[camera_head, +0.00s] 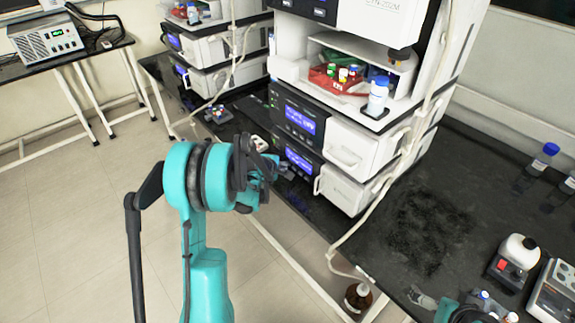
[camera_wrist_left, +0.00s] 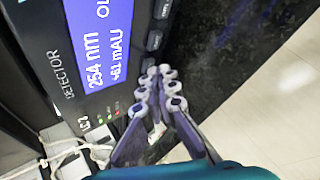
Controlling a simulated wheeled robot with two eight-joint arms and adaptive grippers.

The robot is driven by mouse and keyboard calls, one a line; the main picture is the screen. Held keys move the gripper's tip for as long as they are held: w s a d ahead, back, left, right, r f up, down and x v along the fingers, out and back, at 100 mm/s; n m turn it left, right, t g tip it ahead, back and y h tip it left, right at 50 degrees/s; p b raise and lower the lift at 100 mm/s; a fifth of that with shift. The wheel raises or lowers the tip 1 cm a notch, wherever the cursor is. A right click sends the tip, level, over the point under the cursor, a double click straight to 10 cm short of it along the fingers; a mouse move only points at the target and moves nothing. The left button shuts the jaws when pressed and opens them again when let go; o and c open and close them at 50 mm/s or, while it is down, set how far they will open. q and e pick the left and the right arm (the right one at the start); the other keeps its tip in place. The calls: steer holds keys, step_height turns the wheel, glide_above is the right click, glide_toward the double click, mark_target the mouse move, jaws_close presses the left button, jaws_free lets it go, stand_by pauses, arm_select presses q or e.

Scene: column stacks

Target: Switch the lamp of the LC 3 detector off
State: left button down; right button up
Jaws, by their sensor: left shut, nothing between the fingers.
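In the left wrist view the detector (camera_wrist_left: 42,45) has a lit blue display (camera_wrist_left: 95,45) reading 254 nm and +61 mAU; further text is cut off at the top. Its label ends in what looks like "C 3". Dark buttons (camera_wrist_left: 154,40) line the panel beside the display, and small green and red lights sit below it. My left gripper (camera_wrist_left: 160,74) is shut and empty, its fingertips close to the button row; whether they touch cannot be told. In the head view my left gripper (camera_head: 274,166) is at the front of the lower unit (camera_head: 345,189) of the middle stack.
Another detector-like unit (camera_head: 299,117) sits directly above. A tubing line (camera_head: 384,180) runs down the stack's side. A second stack (camera_head: 205,50) stands to the left. Bottles and small devices (camera_head: 514,258) are on the black bench at right. A brown bottle (camera_head: 358,297) is below the bench.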

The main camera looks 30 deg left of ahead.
arm_select(q)
steer(key=shift+w+d, duration=0.1)
steer(key=shift+w, duration=0.1)
steer(key=shift+s, duration=0.15)
stand_by(0.4)
steer(key=shift+s+a, duration=0.3)
steer(key=shift+s, duration=0.35)
steer(key=s, duration=0.1)
steer(key=s+a, duration=0.1)
steer(key=s, duration=0.1)
steer(key=s+a+b, duration=0.1)
steer(key=shift+s, duration=0.3)
stand_by(0.6)
